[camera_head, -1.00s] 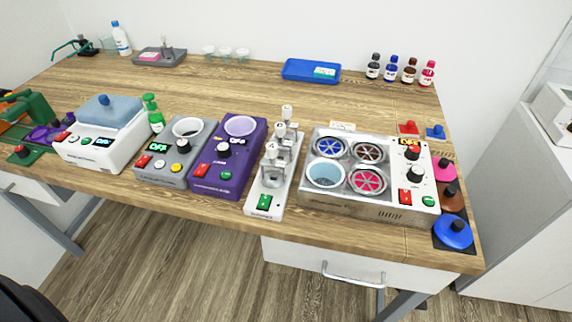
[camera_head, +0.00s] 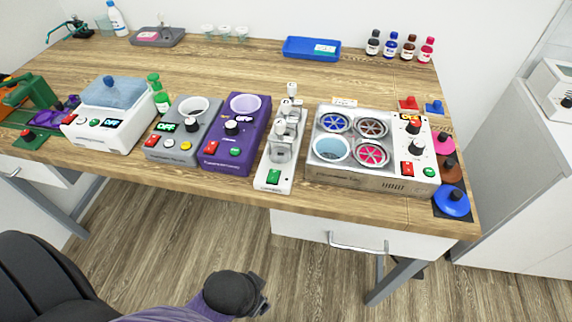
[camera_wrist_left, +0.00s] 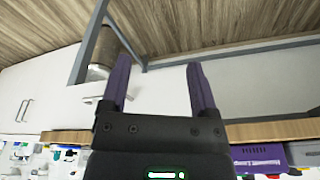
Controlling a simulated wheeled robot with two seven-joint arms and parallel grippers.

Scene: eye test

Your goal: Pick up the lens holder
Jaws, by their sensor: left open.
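I cannot tell for sure which thing is the lens holder. In the head view, a narrow white stand (camera_head: 272,176) with clear and metal upright parts stands at the table's front middle. Small knobbed discs lie at the right end, among them a blue one (camera_head: 452,202), a brown one (camera_head: 450,171) and a pink one (camera_head: 440,145). My left arm reaches in low, below the table's front edge. In the left wrist view my left gripper (camera_wrist_left: 158,62) has its purple fingers apart with nothing between them. My right gripper is not in view.
The wooden table (camera_head: 230,62) holds a purple device (camera_head: 222,160), a grey one (camera_head: 205,135) and a white box with a blue lid (camera_head: 95,132). A device with round wells (camera_head: 365,182) stands right of the stand. A blue tray (camera_head: 298,48) lies behind.

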